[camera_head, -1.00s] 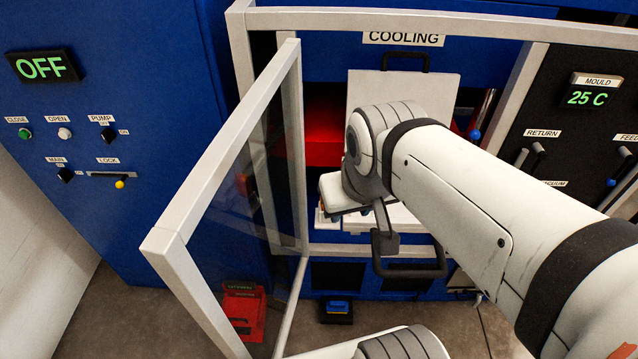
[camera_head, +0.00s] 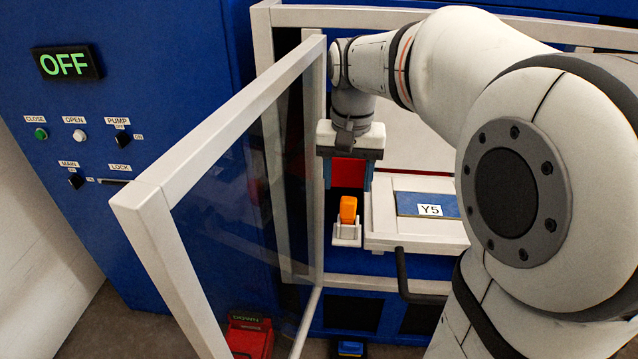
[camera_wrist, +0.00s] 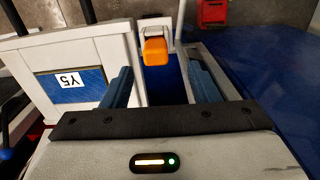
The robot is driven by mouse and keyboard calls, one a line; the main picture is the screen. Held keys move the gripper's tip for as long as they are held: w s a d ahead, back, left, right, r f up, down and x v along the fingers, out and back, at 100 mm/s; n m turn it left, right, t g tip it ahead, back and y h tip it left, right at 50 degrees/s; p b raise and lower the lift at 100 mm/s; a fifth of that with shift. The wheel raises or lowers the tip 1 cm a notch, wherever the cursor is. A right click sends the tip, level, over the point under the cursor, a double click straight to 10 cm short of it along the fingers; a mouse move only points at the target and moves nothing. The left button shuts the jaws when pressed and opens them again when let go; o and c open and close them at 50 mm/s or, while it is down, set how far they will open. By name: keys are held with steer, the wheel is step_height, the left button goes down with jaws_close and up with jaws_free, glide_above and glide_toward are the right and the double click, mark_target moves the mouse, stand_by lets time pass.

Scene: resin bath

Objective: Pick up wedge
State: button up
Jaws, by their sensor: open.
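The wedge appears to be the orange block (camera_head: 348,209) sitting in a small white holder (camera_head: 347,236), left of the white tray by the cooling opening. In the wrist view the orange block (camera_wrist: 155,51) shows just beyond the fingertips, roughly between their lines. My gripper (camera_head: 349,183) points down above the block in the head view. Its two blue fingers (camera_wrist: 161,82) are spread with nothing between them. The fingers do not visibly touch the block.
A white tray (camera_head: 385,240) with a blue panel marked Y5 stands right of the holder. The open glass door (camera_head: 160,190) stands close on the left. A dark handle (camera_head: 402,275) juts out in front. A red box (camera_head: 249,338) lies on the floor.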

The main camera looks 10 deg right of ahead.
mark_target(348, 198)
steer(key=f+p, duration=0.1)
steer(key=f, duration=0.6)
steer(key=shift+d+f, duration=0.2)
steer(key=c, duration=1.1)
steer(key=shift+o, duration=0.2)
